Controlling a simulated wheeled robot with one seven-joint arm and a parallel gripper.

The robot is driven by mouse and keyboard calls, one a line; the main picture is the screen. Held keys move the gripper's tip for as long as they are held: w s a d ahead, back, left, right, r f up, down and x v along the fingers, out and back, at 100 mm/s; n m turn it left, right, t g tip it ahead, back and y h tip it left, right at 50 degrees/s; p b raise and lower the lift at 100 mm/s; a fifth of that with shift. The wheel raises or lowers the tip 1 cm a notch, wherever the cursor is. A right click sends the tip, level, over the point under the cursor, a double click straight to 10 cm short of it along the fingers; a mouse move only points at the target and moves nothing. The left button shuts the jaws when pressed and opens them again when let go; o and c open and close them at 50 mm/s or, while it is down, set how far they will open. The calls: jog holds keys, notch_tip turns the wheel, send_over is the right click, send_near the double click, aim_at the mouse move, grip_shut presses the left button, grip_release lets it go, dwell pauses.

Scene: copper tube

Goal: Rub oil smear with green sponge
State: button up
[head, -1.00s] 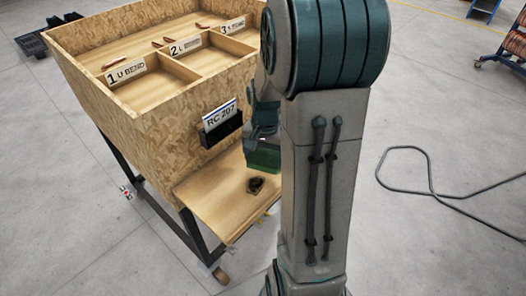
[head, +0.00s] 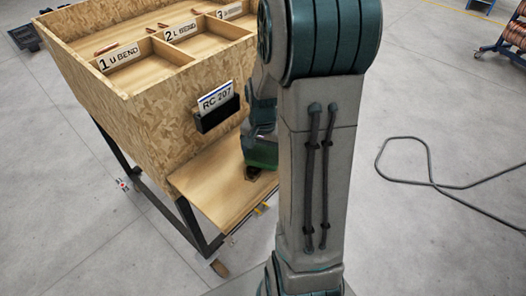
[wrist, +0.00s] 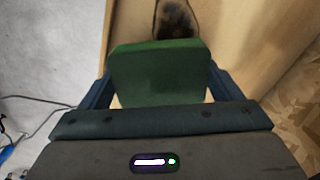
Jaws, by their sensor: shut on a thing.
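My gripper (wrist: 158,88) is shut on the green sponge (wrist: 160,72), which sits between its two fingers in the wrist view. In the head view the sponge (head: 260,155) shows beside my arm, low over the wooden shelf (head: 215,193). The dark oil smear (wrist: 176,18) lies on the shelf just beyond the sponge's far edge in the wrist view. In the head view only part of the smear (head: 252,174) shows, right below the sponge. I cannot tell whether the sponge touches the shelf.
A chipboard bin with labelled compartments (head: 160,100) rises behind the shelf. A black holder (head: 217,114) with an "RC 207" card (head: 214,97) is fixed to its front. A black cable (head: 430,180) lies on the floor to the right.

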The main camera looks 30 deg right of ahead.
aim_at(245, 181)
jog(key=shift+f+b, duration=0.85)
jog(key=shift+f, duration=0.2)
jog(key=shift+a, duration=0.1)
jog(key=shift+s+a+r, duration=0.1)
jog(key=shift+s+a, duration=0.15)
jog(key=shift+a, duration=0.35)
jog(key=shift+s+a, duration=0.2)
jog(key=shift+a, duration=0.4)
jog(key=shift+s+a+r, duration=0.1)
jog(key=shift+s+a, duration=0.15)
jog(key=shift+a, duration=0.35)
jog(key=shift+s+a+f+b, duration=0.1)
jog(key=shift+s+a+b, duration=0.2)
jog(key=shift+a, duration=0.6)
jog(key=shift+s+a+f+b, duration=0.1)
jog(key=shift+s+a+b, duration=0.2)
jog(key=shift+a, duration=0.55)
jog(key=shift+w+d+r, duration=0.1)
jog(key=shift+w+d, duration=0.35)
jog(key=shift+d, duration=0.8)
jog(key=shift+w+d+f, duration=0.1)
jog(key=shift+w+d, duration=0.3)
jog(key=shift+d, duration=0.8)
jog(key=shift+w+d+r, duration=0.1)
jog(key=shift+w+d, duration=0.35)
jog(key=shift+d, duration=0.8)
jog(key=shift+r, duration=0.1)
jog(key=shift+r+p, duration=2.3)
jog(key=shift+r, duration=0.6)
jog(key=shift+r, duration=0.1)
